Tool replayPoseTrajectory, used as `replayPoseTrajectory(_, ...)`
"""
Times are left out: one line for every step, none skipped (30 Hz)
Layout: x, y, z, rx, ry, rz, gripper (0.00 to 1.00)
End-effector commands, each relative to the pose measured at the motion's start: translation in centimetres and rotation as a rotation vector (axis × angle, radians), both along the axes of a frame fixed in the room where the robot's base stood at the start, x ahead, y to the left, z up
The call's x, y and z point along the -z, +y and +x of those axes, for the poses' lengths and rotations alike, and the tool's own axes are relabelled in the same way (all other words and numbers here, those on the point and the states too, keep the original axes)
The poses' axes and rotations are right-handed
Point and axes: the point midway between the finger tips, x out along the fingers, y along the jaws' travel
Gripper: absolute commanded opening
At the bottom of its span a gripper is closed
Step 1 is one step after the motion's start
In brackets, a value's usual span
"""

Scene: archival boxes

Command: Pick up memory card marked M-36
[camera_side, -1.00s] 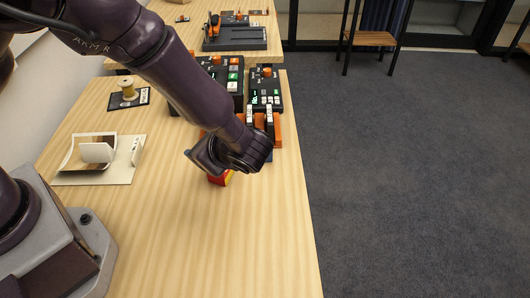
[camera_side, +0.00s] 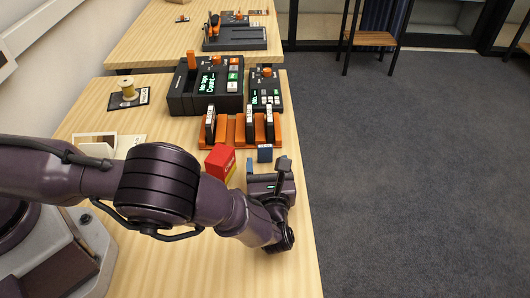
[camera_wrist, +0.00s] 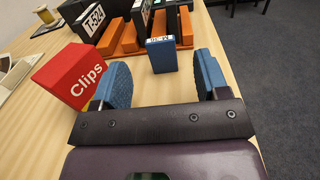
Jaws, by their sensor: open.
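A small blue card (camera_side: 265,154) stands upright on the table in front of the orange rack. In the wrist view the blue card (camera_wrist: 162,56) has a white label on its top edge, too small to read surely. My gripper (camera_wrist: 157,82) is open and empty, its blue finger pads apart. The card stands ahead of the pads, roughly centred between them, with no visible contact. In the side view my gripper (camera_side: 268,172) is low on the near side of the card.
A red box marked Clips (camera_wrist: 70,75) stands close to my left finger. Behind the card, an orange rack (camera_side: 240,133) holds several black cases with white labels. Two dark keypad devices (camera_side: 206,86) (camera_side: 265,88) stand farther back. The table's right edge is near; bare wood lies in front.

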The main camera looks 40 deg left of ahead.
Motion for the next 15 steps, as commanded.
replayPoseTrajectory(-0.1, 0.5, 0.4, -0.003, -0.002, -0.001, 0.68)
replayPoseTrajectory(-0.1, 0.7, 0.6, -0.003, -0.001, -0.001, 0.68)
replayPoseTrajectory(-0.1, 0.8, 0.7, -0.003, -0.001, -0.002, 0.68)
replayPoseTrajectory(-0.1, 0.9, 0.8, -0.002, -0.001, -0.002, 0.68)
replayPoseTrajectory(-0.1, 1.1, 0.9, -0.002, -0.001, -0.002, 0.68)
replayPoseTrajectory(-0.1, 1.3, 1.1, -0.002, 0.0, -0.001, 0.68)
replayPoseTrajectory(-0.1, 1.5, 1.4, -0.002, -0.001, -0.001, 0.68)
replayPoseTrajectory(-0.1, 1.8, 1.6, -0.003, -0.001, 0.0, 0.68)
replayPoseTrajectory(-0.1, 2.4, 2.0, -0.004, -0.001, 0.0, 0.68)
replayPoseTrajectory(-0.1, 2.8, 2.4, -0.005, -0.001, -0.001, 0.68)
replayPoseTrajectory(-0.1, 3.2, 2.7, -0.004, -0.001, -0.001, 0.68)
replayPoseTrajectory(-0.1, 3.7, 3.2, -0.005, 0.0, 0.0, 0.68)
replayPoseTrajectory(-0.1, 4.1, 3.5, -0.005, 0.0, 0.0, 0.68)
replayPoseTrajectory(-0.1, 4.4, 3.9, -0.004, -0.001, -0.001, 0.68)
replayPoseTrajectory(-0.1, 4.8, 4.2, -0.004, -0.001, -0.002, 0.68)
